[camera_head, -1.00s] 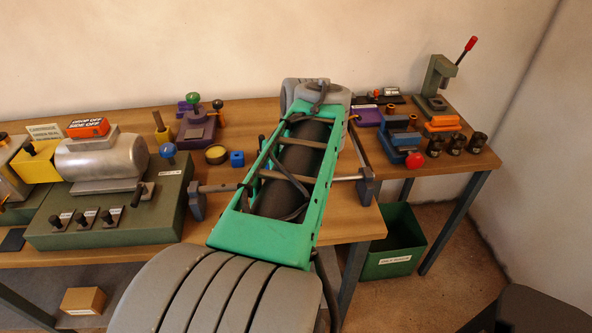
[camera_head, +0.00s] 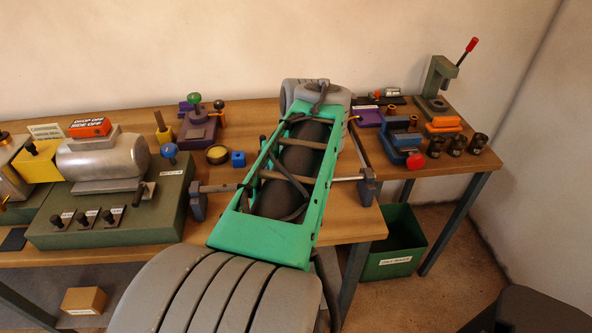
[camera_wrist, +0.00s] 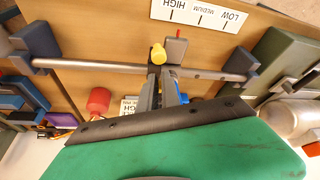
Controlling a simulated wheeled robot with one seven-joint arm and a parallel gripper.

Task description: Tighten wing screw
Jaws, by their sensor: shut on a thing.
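A yellow knob-like piece (camera_wrist: 158,54), likely the wing screw, sits at the rod (camera_wrist: 120,69) in the wrist view. My gripper (camera_wrist: 161,72) is shut on it, with the fingertips at its near side; the exact contact is small and partly covered. A grey pointer with a red tip (camera_wrist: 178,36) stands beside it near a white scale label (camera_wrist: 196,14) marked LOW, MEDIUM and HIGH. In the head view the rod (camera_head: 343,179) runs across between two grey end posts, and my green arm hides the gripper and the screw.
A green machine base with a metal cylinder (camera_head: 103,159) stands on the left. A blue vise-like fixture (camera_head: 402,140) with a red knob (camera_head: 415,161) and a lever press (camera_head: 438,78) stand on the right. A green bin (camera_head: 393,247) is below the bench.

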